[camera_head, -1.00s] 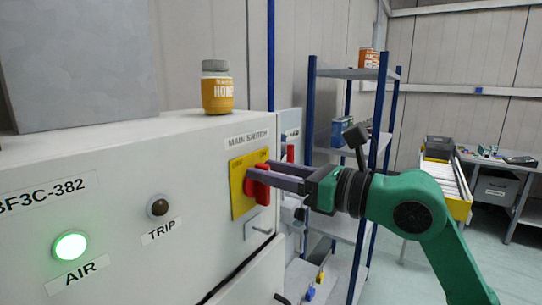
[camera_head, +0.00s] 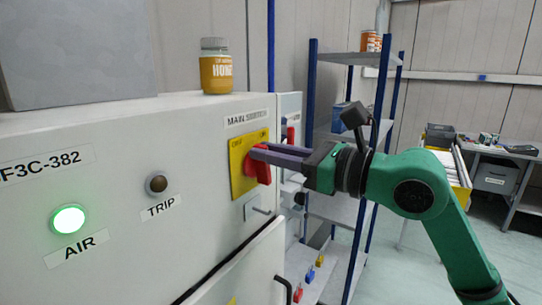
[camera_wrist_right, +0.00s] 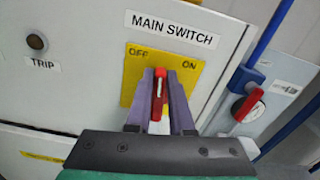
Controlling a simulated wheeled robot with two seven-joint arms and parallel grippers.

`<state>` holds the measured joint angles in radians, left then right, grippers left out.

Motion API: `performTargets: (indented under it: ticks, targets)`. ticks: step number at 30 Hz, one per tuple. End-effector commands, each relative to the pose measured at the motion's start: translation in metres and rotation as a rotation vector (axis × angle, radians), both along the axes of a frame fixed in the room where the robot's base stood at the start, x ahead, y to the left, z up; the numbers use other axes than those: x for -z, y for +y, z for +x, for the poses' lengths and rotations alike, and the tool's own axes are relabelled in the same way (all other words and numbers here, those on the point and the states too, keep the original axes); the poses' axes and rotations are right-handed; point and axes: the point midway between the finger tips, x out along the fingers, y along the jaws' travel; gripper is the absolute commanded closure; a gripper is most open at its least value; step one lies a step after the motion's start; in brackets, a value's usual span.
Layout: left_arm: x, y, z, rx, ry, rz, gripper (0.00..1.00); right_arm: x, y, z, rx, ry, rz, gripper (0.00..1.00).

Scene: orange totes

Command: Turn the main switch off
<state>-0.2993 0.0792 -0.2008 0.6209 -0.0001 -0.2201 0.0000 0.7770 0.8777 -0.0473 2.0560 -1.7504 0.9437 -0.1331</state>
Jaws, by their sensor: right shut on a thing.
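The main switch has a yellow plate (camera_head: 238,172) and a red handle (camera_head: 265,168) on the white cabinet front, under the MAIN SWITCH label. In the right wrist view, OFF is at the plate's upper left and ON at its upper right. The fingers hide part of the handle in the head view. My left gripper is not in view.
The cabinet (camera_head: 110,140) also carries a lit AIR lamp (camera_head: 69,220) and a dark TRIP lamp (camera_head: 156,184). A honey jar (camera_head: 215,70) stands on its top. A blue-posted shelf rack (camera_head: 345,135) is behind my right gripper. Another red handle (camera_wrist_right: 247,104) is right of the plate.

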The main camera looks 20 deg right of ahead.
Motion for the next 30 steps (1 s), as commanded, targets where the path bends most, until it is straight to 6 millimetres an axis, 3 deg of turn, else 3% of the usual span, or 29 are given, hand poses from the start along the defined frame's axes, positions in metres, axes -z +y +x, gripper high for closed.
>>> performTargets:
  ticks: [30]
  targets:
    - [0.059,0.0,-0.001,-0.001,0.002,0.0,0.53,0.017,0.017,-0.014,0.001,-0.604,-0.724,1.0]
